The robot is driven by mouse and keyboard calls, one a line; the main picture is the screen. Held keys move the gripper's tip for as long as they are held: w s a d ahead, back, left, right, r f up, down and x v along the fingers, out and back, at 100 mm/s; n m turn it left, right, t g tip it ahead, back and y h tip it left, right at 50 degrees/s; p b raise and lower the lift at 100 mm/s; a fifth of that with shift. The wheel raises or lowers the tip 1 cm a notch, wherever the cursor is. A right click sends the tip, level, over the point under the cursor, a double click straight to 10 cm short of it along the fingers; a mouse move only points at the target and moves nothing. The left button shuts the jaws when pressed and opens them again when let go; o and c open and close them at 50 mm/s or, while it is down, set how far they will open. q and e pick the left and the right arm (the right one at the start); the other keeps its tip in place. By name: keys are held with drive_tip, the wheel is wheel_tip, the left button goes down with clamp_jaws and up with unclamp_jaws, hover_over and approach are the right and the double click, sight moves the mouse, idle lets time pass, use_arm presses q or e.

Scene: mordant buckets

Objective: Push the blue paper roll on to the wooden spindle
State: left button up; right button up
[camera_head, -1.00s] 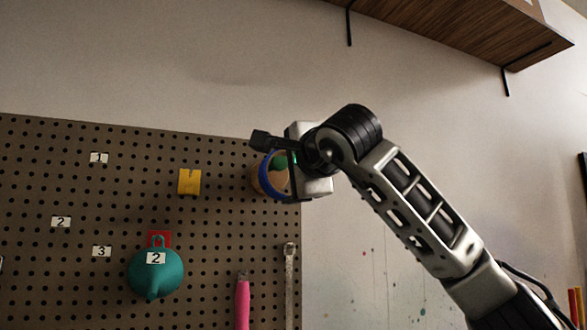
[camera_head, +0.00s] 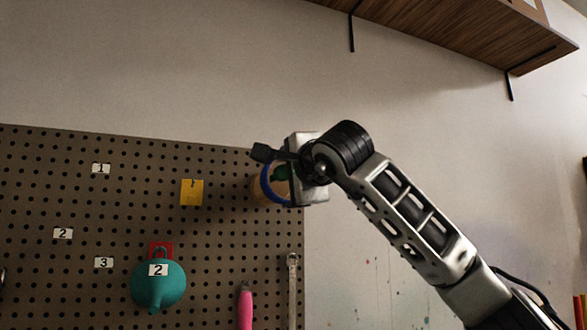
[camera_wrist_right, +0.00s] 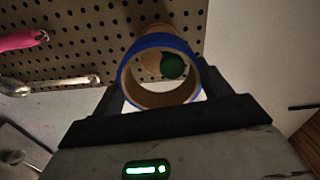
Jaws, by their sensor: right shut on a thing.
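The blue paper roll (camera_head: 265,187) is a hollow tube with a blue outside and a brown inside. It shows in the right wrist view as a blue ring (camera_wrist_right: 128,72). My right gripper (camera_head: 278,178) is shut on it, a finger on each side, close to the pegboard's right edge. The wooden spindle (camera_wrist_right: 150,62), with a green end (camera_wrist_right: 173,66), shows through the roll's opening. The roll is roughly around its line, slightly off centre. I cannot tell how far the spindle reaches into the roll. My left gripper is out of view.
The pegboard (camera_head: 110,215) carries a yellow piece (camera_head: 192,192), a teal pot-like object (camera_head: 158,288), a pink-handled tool (camera_head: 245,308) and a metal tool (camera_head: 292,285). A wooden shelf (camera_head: 450,30) hangs at the upper right. The wall right of the board is bare.

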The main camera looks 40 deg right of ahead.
sight(277, 183)
drive_tip(key=shift+p+x, duration=0.4)
drive_tip(key=shift+x, duration=0.65)
idle(0.5)
drive_tip(key=shift+w+d+r+p, duration=0.1)
drive_tip(key=shift+w+d+p, duration=0.05)
drive_tip(key=shift+w+p, duration=0.45)
idle(0.5)
drive_tip(key=shift+p+x, duration=1)
drive_tip(key=shift+x, duration=0.75)
drive_tip(key=shift+x, duration=0.9)
drive_tip(key=shift+s, duration=0.1)
